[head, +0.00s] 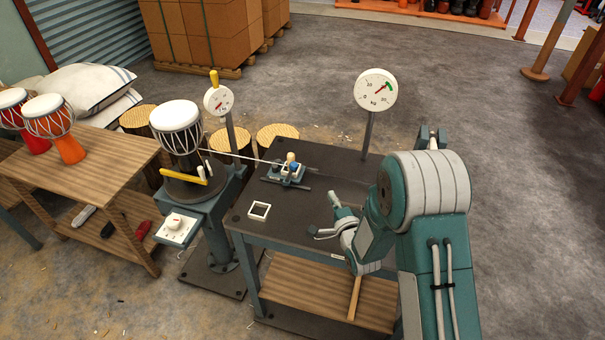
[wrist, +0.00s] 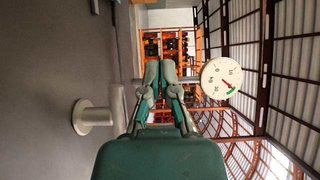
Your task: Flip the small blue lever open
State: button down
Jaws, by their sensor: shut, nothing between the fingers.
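A small blue lever (head: 295,168) sits on a compact metal clamp device on the dark tabletop (head: 262,228). Beside the blue part stands a cream-topped knob (head: 291,158), and a taut pale cord runs from the device to the left. The lever's exact position is too small to tell. My gripper (head: 334,197) is over the right part of the table, to the right of and nearer than the device, and apart from it. In the wrist view my gripper (wrist: 160,66) is shut and empty, and the lever is not visible there.
A round gauge (head: 375,89) stands on a post behind the table; it also shows in the wrist view (wrist: 221,77). A white square frame (head: 259,210) lies at the table's front left. A drum (head: 176,128) on a stand with a yellow handle (head: 196,176) is to the left.

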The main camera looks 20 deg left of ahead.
aim_at(290, 173)
jog(key=shift+s+a+f+m+y, duration=0.15)
jog(key=shift+s+a+f+y, duration=0.15)
jog(key=shift+f, duration=0.2)
jog(key=shift+s+a+f+m+y, duration=0.2)
jog(key=shift+s+f, duration=0.1)
jog(key=shift+f, duration=0.15)
jog(key=x, duration=0.9)
jog(key=shift+w+a, duration=0.1)
jog(key=shift+w, duration=0.1)
jog(key=a, duration=0.2)
jog(key=w+a, duration=0.1)
jog(key=shift+a+r, duration=0.2)
jog(key=shift+r, duration=0.05)
jog(key=shift+w+a, duration=0.1)
jog(key=shift+a, duration=0.35)
jog(key=shift+a+r, duration=0.1)
jog(key=shift+r, duration=0.1)
